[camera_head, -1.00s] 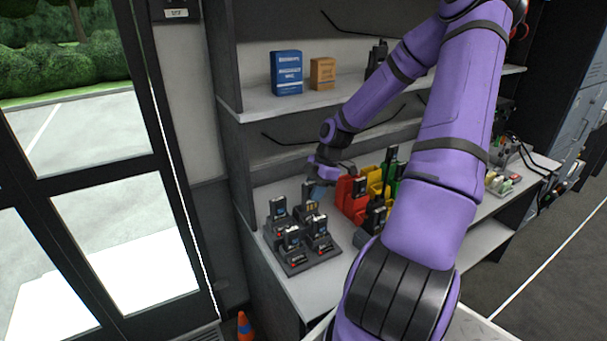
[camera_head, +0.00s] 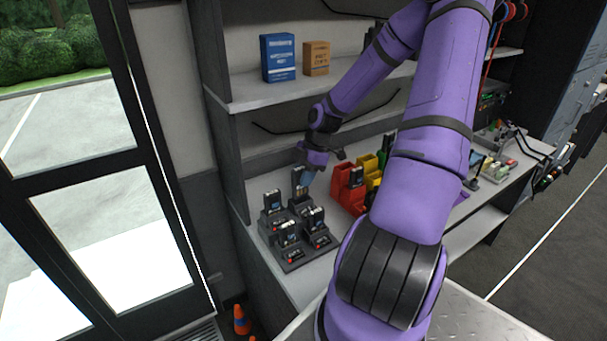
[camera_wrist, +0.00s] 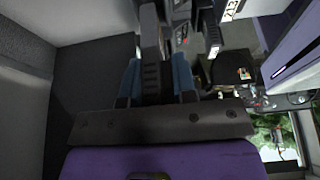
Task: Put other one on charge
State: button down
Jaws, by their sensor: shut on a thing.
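A black multi-slot charger (camera_head: 293,262) stands at the left end of the counter in the head view. My gripper (camera_head: 306,178) is at the charger's back slot, shut on a black device (camera_head: 299,184) held upright. The device's lower end is at or just above that slot; I cannot tell whether it is seated. In the wrist view, my blue fingertips (camera_wrist: 157,78) flank the dark, ribbed device (camera_wrist: 151,45).
Red (camera_head: 346,190) and yellow (camera_head: 367,168) holders stand just right of the charger. A blue box (camera_head: 278,58) and an orange box (camera_head: 316,58) are on the shelf above. A glass door is at left, with an orange cone (camera_head: 241,319) on the floor.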

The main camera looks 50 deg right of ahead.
aim_at(303, 189)
jog(key=shift+f, duration=2.2)
jog(key=shift+f, duration=0.3)
jog(key=c, duration=0.8)
grip_release()
jog(key=v, duration=1.1)
